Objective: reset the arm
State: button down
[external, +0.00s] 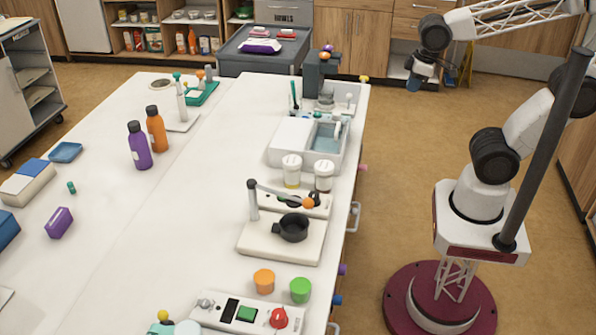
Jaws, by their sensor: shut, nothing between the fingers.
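My arm stands on a dark red round base at the right, beside the long white table (110,225). Its upper links reach up and bend back toward the far end of the room. My gripper (413,84) hangs at the upper right, pointing down, over the floor and apart from the table's far right corner. It is shut and holds nothing. It is small in this view, so its fingertips are hard to make out.
A purple bottle (139,146), an orange bottle (156,130), a black pot (292,228), two lidded jars and a sink unit (290,143) stand on the table. Wooden cabinets (352,40) are behind my gripper. Brown floor lies open between table and base.

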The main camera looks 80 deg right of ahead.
jog(key=shift+s+d+f+m, duration=0.2)
jog(key=shift+s+d+f, duration=0.1)
jog(key=shift+s, duration=0.2)
jog(key=shift+s+d+f+m, duration=0.2)
jog(key=shift+s+d+f, duration=0.05)
jog(key=shift+s, duration=0.25)
dwell(0.6)
